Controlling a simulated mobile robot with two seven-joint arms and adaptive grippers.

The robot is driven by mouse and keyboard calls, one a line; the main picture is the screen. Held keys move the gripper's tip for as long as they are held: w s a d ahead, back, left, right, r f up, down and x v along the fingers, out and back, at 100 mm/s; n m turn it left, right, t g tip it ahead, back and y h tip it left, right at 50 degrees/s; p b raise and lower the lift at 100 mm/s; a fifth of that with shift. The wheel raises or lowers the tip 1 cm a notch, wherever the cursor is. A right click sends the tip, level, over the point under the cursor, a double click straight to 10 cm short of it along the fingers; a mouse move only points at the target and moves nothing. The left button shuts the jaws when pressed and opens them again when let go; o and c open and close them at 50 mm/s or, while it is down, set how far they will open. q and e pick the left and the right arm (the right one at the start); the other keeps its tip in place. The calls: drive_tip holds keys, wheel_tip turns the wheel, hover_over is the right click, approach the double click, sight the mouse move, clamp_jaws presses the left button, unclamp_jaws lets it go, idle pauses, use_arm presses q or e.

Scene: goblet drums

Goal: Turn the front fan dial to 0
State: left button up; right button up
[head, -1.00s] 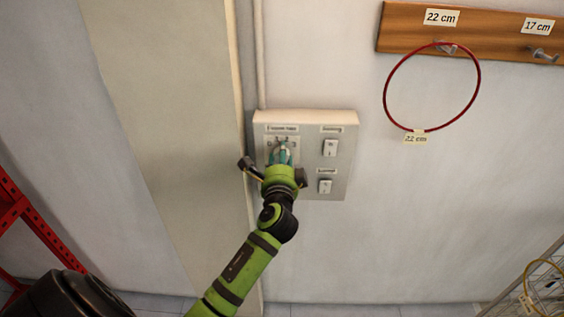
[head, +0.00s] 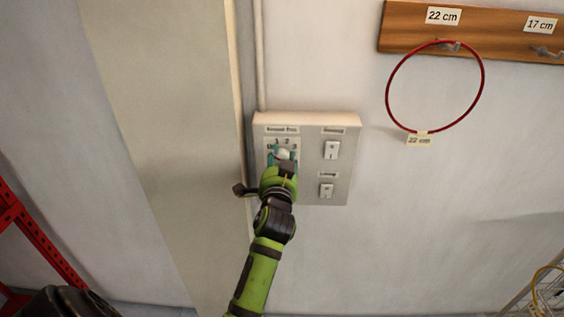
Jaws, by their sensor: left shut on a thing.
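The fan dial (head: 282,153) is at the upper left of a pale switch panel (head: 340,192) on the wall. Numerals show in an arc around its top, with 1, 2 and 3 readable. A small label (head: 282,129) sits above it, too blurred to read surely. My left gripper (head: 283,160) is shut on the dial, with teal fingertips at its sides. The gripper and wrist hide the dial's lower part, and I cannot tell which number it points to. My right gripper is not in view.
Two white rocker switches (head: 332,150) (head: 326,190) sit close to the right of the dial. A dark door handle (head: 240,189) is just left of my wrist. A red ring (head: 390,112) hangs from a wooden rail (head: 490,40). A red shelf (head: 40,240) stands left.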

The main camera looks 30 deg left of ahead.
use_arm(q)
drive_tip(key=shift+a+n, duration=0.1)
drive_tip(key=shift+n, duration=0.5)
drive_tip(key=o, duration=1.1)
drive_tip(key=shift+f, duration=0.1)
drive_tip(key=shift+o, duration=0.2)
drive_tip(key=shift+s+a, duration=0.1)
drive_tip(key=v, duration=0.7)
drive_tip(key=shift+s, duration=0.2)
